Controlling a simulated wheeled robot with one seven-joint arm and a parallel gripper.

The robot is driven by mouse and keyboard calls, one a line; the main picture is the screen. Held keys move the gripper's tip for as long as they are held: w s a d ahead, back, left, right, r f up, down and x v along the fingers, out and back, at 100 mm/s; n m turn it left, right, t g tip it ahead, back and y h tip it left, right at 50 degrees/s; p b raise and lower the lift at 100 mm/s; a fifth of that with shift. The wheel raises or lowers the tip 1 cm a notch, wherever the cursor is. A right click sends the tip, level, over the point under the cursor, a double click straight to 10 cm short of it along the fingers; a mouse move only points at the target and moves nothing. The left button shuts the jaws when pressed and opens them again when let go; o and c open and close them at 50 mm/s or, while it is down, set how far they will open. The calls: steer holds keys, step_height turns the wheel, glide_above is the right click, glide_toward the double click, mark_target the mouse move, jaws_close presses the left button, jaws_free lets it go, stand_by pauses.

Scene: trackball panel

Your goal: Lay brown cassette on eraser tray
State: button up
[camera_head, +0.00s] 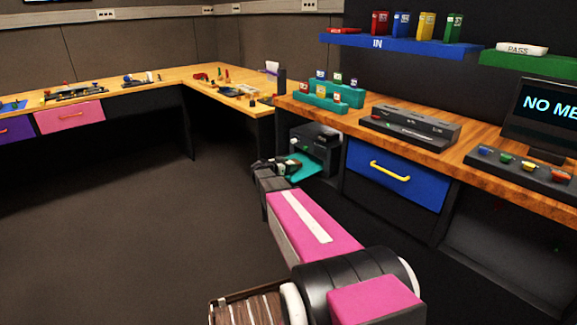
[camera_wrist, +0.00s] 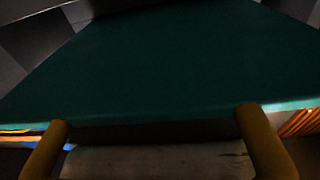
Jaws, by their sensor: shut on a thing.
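My gripper (camera_head: 279,168) reaches forward beside a teal slab (camera_head: 305,166) at the front of a dark machine under the counter. In the wrist view the teal surface (camera_wrist: 165,65) fills most of the picture beyond my fingers. My two yellowish fingers (camera_wrist: 155,142) stand wide apart, with a pale thing (camera_wrist: 160,162) between them. A dark brownish strip shows just above the pale thing, under the teal edge. The picture is dim, and I cannot tell whether the pale thing is the brown cassette. I cannot make out the eraser tray with certainty.
The dark machine (camera_head: 317,146) stands left of a blue drawer (camera_head: 396,178) with a yellow handle. The wooden counter (camera_head: 490,158) above carries a teal rack (camera_head: 331,96) and a grey device (camera_head: 410,124). A brown slatted box (camera_head: 248,312) is at bottom left. The floor at left is clear.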

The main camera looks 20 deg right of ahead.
steer(key=o, duration=1)
steer(key=shift+f, duration=0.1)
steer(key=shift+c, duration=0.2)
steer(key=shift+a+r, duration=0.1)
steer(key=shift+r, duration=0.1)
steer(key=v, duration=1.1)
steer(key=s+a+f+n+g+y, duration=0.1)
steer(key=s+f+n+g+y, duration=0.2)
steer(key=s, duration=0.6)
steer(key=s+a+f+n+g+y, duration=0.2)
steer(key=s+f+n+y, duration=0.25)
steer(key=s, duration=0.45)
steer(key=s+a+n+y, duration=0.6)
steer(key=s+a+y, duration=0.1)
steer(key=s, duration=0.4)
steer(key=shift+s+a+g+y, duration=0.3)
steer(key=shift+a+y, duration=0.05)
steer(key=shift+a, duration=0.3)
